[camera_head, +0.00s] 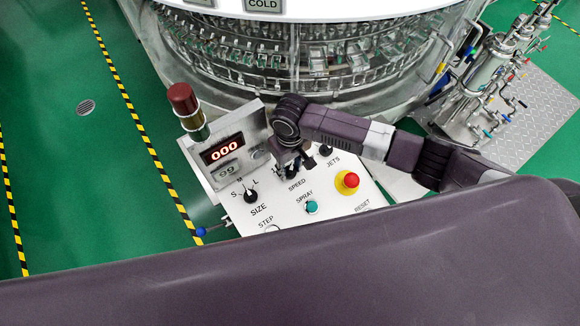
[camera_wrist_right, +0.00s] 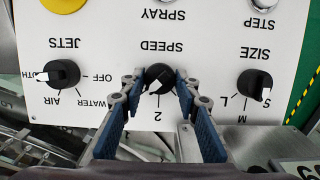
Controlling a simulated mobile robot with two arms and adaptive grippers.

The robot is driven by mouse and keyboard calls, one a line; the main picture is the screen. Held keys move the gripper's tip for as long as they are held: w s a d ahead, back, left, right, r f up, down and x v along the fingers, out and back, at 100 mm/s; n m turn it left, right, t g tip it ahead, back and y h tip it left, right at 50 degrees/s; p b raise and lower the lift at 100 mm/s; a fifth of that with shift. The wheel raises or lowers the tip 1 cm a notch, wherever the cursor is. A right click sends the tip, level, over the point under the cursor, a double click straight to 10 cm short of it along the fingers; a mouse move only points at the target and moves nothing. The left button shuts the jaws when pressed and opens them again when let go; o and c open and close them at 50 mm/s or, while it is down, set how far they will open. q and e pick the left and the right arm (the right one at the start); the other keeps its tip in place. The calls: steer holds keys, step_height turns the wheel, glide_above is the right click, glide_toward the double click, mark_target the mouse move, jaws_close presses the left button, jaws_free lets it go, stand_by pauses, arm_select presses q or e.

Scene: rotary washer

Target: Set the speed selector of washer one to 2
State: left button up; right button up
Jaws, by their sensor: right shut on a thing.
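The washer's control panel (camera_head: 280,212) has a black speed selector knob (camera_head: 292,173) above the word SPEED. In the right wrist view, where the panel appears upside down, the speed knob (camera_wrist_right: 158,76) sits between the fingertips of my right gripper (camera_wrist_right: 157,78), which is shut on it. The knob's white pointer angles down and slightly left in that view. The printed 2 (camera_wrist_right: 158,115) shows just below the knob. Other speed marks are hidden by the fingers. In the head view, my right gripper (camera_head: 290,160) comes down over the knob and partly hides it. My left gripper is not in view.
The SIZE knob (camera_wrist_right: 254,84) and JETS knob (camera_wrist_right: 60,74) flank the speed knob. A red stop button (camera_head: 350,181), green SPRAY button (camera_head: 312,207) and red beacon (camera_head: 183,100) are nearby. The washer drum (camera_head: 300,60) stands behind the panel.

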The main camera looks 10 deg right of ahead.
steer(key=shift+r, duration=0.1)
steer(key=shift+a+r+n+h+p, duration=0.1)
steer(key=shift+n+h+p, duration=0.2)
steer(key=shift+n+p, duration=0.85)
steer(key=n+p, duration=0.1)
steer(key=n, duration=0.1)
steer(key=shift+n+t+h, duration=0.3)
steer(key=shift+n+t, duration=0.05)
steer(key=shift+t, duration=0.05)
steer(key=shift+n, duration=0.7)
steer(key=shift+s+a+n+t+p, duration=0.1)
steer(key=shift+n+t+p, duration=0.3)
steer(key=shift+n, duration=0.6)
steer(key=o, duration=1.2)
steer(key=shift+f+h, duration=0.2)
steer(key=shift+h, duration=0.1)
steer(key=shift+c, duration=0.2)
